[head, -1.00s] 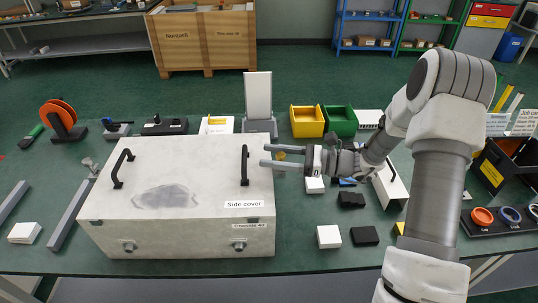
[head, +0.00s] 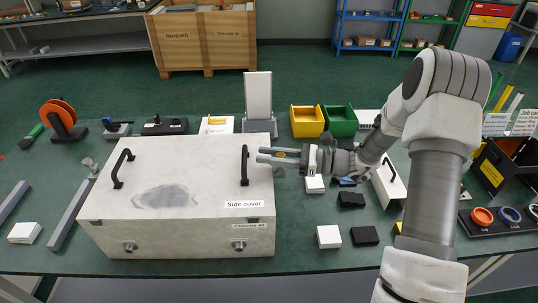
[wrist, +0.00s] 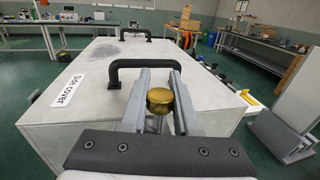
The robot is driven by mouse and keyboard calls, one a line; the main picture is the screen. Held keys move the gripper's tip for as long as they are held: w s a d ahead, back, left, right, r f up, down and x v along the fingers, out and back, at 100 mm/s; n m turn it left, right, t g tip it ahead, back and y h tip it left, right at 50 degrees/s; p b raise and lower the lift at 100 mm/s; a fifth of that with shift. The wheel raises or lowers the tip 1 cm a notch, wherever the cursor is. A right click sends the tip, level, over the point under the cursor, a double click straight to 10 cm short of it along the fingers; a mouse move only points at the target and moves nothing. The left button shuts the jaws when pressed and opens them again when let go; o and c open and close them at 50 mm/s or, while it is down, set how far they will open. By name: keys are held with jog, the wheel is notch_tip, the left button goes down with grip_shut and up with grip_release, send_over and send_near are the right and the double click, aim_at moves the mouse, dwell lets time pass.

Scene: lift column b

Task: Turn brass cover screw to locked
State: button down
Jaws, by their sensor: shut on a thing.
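The brass cover screw (wrist: 159,101) shows as a round brass head between my two fingers in the wrist view, on the right side of the box. A small bit of brass also shows between the fingers in the head view (head: 280,154). My gripper (head: 261,155) reaches in level from the right and is shut on the screw, with its fingertips near the box's right edge. The pale box with the side cover (head: 205,185) stands on the green bench. No lock marking can be read, and the fingers partly hide the screw, so its turn position cannot be told.
A black handle (head: 244,165) stands on the cover just beyond my fingertips, with a second handle (head: 121,168) at the left. A grey upright stand (head: 258,98) is behind the box. White and black blocks lie to the right. Yellow (head: 307,121) and green bins stand behind.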

aim_at(279, 153)
jog(key=shift+w+m+t, duration=0.1)
jog(key=shift+m+t, duration=0.3)
jog(key=m+t, duration=0.1)
jog(key=t+h, duration=0.1)
jog(key=t, duration=0.1)
jog(key=shift+w+d+m, duration=0.15)
jog(key=shift+w+m, duration=0.05)
jog(key=shift+m, duration=0.2)
jog(key=m+t+h, duration=0.1)
jog(key=t, duration=0.1)
jog(key=m+t+h, duration=0.1)
jog(key=m+h, duration=0.1)
jog(key=m+t+h, duration=0.1)
jog(key=t, duration=0.1)
jog(key=shift+w+d+f+t, duration=0.1)
jog(key=shift+w+d+t, duration=0.2)
jog(key=shift+w, duration=0.1)
jog(key=shift+w+d+m+t+h, duration=0.15)
jog(key=shift+m+t+h, duration=0.6)
jog(key=shift+h, duration=0.4)
jog(key=shift+w+d+m+t+h, duration=0.15)
jog(key=shift+m+t+h, duration=0.35)
jog(key=shift+m+h, duration=0.55)
jog(key=shift+w+d+m+t+h, duration=0.1)
jog(key=shift+d+m+t+h, duration=0.1)
jog(key=shift+m+t+h, duration=0.8)
jog(key=shift+g+h, duration=0.25)
jog(key=shift+h, duration=0.25)
